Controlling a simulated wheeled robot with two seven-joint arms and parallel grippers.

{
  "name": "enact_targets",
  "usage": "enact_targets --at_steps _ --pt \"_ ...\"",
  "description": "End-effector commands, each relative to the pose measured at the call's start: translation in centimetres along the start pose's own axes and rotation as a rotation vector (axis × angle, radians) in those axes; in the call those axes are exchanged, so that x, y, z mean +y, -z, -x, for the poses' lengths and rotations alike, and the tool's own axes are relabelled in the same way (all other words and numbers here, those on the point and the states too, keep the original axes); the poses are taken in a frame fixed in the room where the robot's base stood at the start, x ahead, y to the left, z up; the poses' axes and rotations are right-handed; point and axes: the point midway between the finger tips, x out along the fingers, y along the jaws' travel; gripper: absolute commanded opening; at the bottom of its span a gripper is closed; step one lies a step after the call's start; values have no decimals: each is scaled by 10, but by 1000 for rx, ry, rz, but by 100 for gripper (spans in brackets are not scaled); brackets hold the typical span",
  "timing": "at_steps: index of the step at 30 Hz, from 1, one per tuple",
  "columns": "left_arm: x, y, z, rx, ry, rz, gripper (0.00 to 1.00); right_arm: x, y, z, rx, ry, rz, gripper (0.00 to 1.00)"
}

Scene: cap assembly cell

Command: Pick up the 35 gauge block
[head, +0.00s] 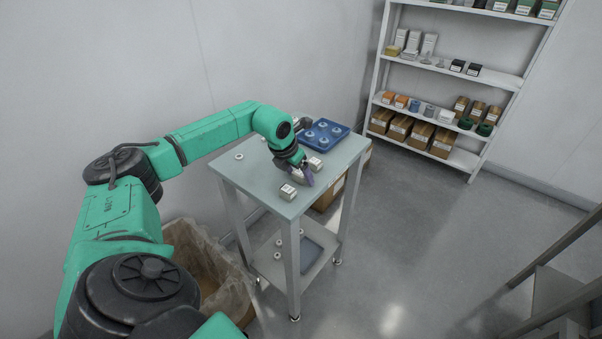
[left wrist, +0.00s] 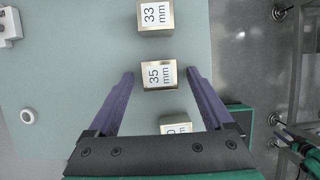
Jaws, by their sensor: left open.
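The 35 gauge block (left wrist: 159,75) is a small metallic block with a white "35 mm" label, lying on the grey-green table top. In the left wrist view it sits between the two purple fingers of my left gripper (left wrist: 161,73), with gaps on both sides. My left gripper (head: 302,177) is open over the table; in the head view it hides the 35 block. A block marked "33 mm" (left wrist: 155,16) lies beyond it, and another block (left wrist: 176,124), its label partly covered by the gripper, lies nearer. My right gripper is not in view.
A blue tray (head: 345,130) with several round parts stands at the table's far end. A white ring (head: 239,156) lies at the table's left side. A lined carton (head: 205,275) stands on the floor at left. A stocked shelf (head: 450,79) stands at the back right.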

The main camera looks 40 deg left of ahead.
Motion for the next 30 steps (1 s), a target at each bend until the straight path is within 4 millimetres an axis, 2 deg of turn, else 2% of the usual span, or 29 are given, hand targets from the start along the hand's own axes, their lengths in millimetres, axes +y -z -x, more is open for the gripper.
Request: enact_targets --at_steps 4,5,9,11,23,26,30 --pt "0 0 0 0 0 0 85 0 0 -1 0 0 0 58" --pt "0 0 0 0 0 0 77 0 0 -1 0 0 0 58" --pt "0 0 0 0 0 0 24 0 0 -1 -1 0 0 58" --pt "0 0 0 -1 0 0 1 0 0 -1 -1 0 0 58" --pt "0 -3 5 -4 0 0 0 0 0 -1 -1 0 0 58" --pt "0 -7 14 -5 1 0 0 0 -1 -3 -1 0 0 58" --pt "0 -20 44 -10 1 -1 0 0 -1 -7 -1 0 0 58"
